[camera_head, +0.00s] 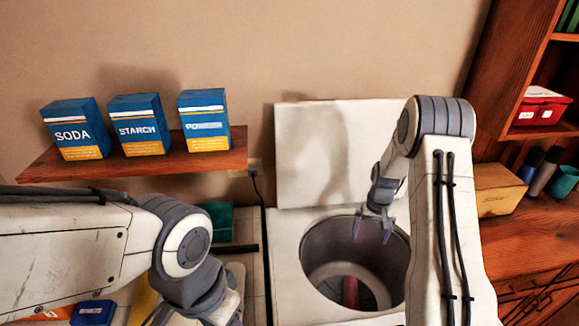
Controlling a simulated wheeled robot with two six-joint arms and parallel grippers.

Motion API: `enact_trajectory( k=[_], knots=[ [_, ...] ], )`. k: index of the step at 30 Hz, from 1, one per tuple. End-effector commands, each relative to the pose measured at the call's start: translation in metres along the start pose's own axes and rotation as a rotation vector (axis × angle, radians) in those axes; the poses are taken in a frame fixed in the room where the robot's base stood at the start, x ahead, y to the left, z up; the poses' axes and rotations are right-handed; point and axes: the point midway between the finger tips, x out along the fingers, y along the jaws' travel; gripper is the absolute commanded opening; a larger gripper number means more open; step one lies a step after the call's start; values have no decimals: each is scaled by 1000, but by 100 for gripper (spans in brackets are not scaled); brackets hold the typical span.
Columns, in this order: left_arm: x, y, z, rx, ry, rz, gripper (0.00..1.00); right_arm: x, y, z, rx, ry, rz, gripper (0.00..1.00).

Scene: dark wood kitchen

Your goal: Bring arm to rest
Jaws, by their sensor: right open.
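My right arm comes in from the lower right and bends over the open top-loading washer (285,260). My right gripper (372,230) points down over the washer's round opening, open, with nothing seen between its fingers. A reddish thing (351,292) shows inside the drum, below the gripper and apart from it. My left arm comes in from the left and bends down at the lower left. Its gripper is not visible in this view.
A wooden shelf (45,168) on the wall holds blue SODA (73,130), STARCH (138,125) and a third box (204,122). The washer's raised lid (300,150) stands behind the opening. A wooden cabinet (530,235) at right holds a yellow box (498,190) and cups (563,181).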

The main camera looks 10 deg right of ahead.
Motion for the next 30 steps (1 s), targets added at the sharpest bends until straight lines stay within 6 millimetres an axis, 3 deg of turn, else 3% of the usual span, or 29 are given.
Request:
enact_trajectory(
  k=[4, 8, 12, 16, 20, 24, 27, 30],
  knots=[
    [2, 0, 0, 0, 0, 0, 50, -16, -24, 5, -45, 6, -2, 100],
    [7, 0, 0, 0, 0, 0, 50, -57, -82, 31, -164, 17, -10, 100],
    [13, -1, 1, 1, 0, 0, 50, -108, -153, 93, -344, 25, -25, 100],
    [19, -1, 1, 1, 0, 0, 50, -145, -196, 170, -515, 27, -42, 100],
    [24, -2, 1, 1, 0, 0, 50, -168, -213, 250, -684, 28, -60, 100],
    [28, -2, 2, 2, 0, 0, 50, -178, -208, 319, -831, 22, -78, 100],
    [30, -2, 2, 2, 0, 0, 50, -180, -199, 349, -902, 19, -86, 100],
    [30, -2, 2, 2, 0, 0, 50, -180, -192, 365, -941, 15, -90, 100]
  ],
)
